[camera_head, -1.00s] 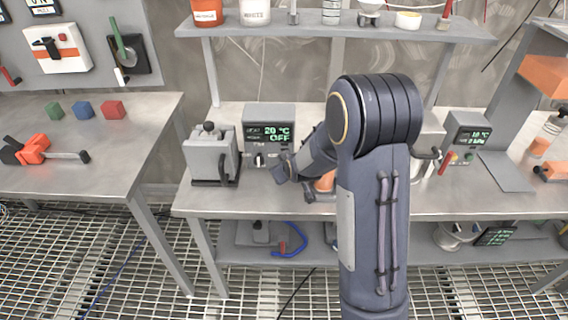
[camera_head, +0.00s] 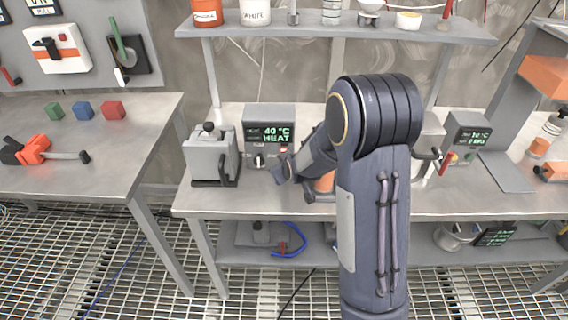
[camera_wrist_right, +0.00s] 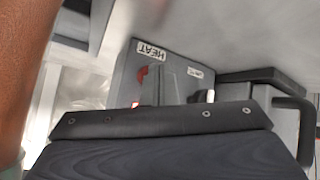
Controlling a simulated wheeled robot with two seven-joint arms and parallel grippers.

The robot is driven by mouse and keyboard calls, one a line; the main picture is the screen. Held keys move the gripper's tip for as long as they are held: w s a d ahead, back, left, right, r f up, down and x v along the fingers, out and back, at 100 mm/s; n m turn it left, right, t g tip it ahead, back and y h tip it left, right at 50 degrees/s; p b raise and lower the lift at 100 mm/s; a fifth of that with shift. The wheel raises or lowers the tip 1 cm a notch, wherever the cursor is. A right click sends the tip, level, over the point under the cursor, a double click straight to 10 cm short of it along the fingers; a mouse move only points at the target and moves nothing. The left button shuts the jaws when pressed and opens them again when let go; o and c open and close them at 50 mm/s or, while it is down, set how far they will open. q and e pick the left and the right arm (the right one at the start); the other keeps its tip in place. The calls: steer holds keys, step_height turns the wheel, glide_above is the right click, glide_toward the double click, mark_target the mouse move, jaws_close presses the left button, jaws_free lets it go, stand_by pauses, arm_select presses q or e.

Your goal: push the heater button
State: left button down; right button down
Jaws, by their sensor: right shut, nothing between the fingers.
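The heater box (camera_head: 268,124) is a grey unit on the middle bench, and its green display reads 40 °C HEAT. A white knob (camera_head: 259,161) is on its lower front, and a small red-orange lit spot shows at its right. My right gripper (camera_head: 281,170) is shut and empty, right at the lower right of the heater front; the head view does not show whether it touches. In the right wrist view the heater front (camera_wrist_right: 178,80) shows a HEAT label and a red lit spot just beyond my dark gripper (camera_wrist_right: 160,112), which partly hides it. My left gripper is not in view.
A grey box with a black handle (camera_head: 211,158) stands close left of the heater. An orange object (camera_head: 325,182) is partly hidden behind my right arm. Another display unit (camera_head: 468,130) stands at the right. A shelf (camera_head: 340,28) runs above the bench.

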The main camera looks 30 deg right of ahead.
steer(key=shift+s+a+p, duration=0.35)
steer(key=shift+s+a, duration=0.15)
steer(key=shift+s, duration=0.3)
steer(key=shift+s+a+p, duration=0.3)
steer(key=shift+s+a, duration=0.15)
steer(key=shift+s, duration=0.3)
steer(key=shift+s+a, duration=0.3)
steer(key=shift+s, duration=0.25)
steer(key=shift+s+a, duration=0.3)
steer(key=shift+s, duration=0.2)
steer(key=shift+s+a+r, duration=0.15)
steer(key=shift+s+r, duration=0.05)
steer(key=shift+s, duration=0.05)
steer(key=s+a+r+m+g+y, duration=0.1)
steer(key=s+a+r+y, duration=0.1)
steer(key=s, duration=0.6)
steer(key=s+a+r+m+g+y, duration=0.1)
steer(key=s+a+r, duration=0.3)
steer(key=s, duration=0.5)
steer(key=s+a+r+m+g+y, duration=0.1)
steer(key=s+a+r+y, duration=0.2)
steer(key=s+r, duration=0.4)
steer(key=shift+s+a+g+p, duration=0.35)
steer(key=shift+s+a, duration=0.1)
steer(key=shift+s, duration=0.5)
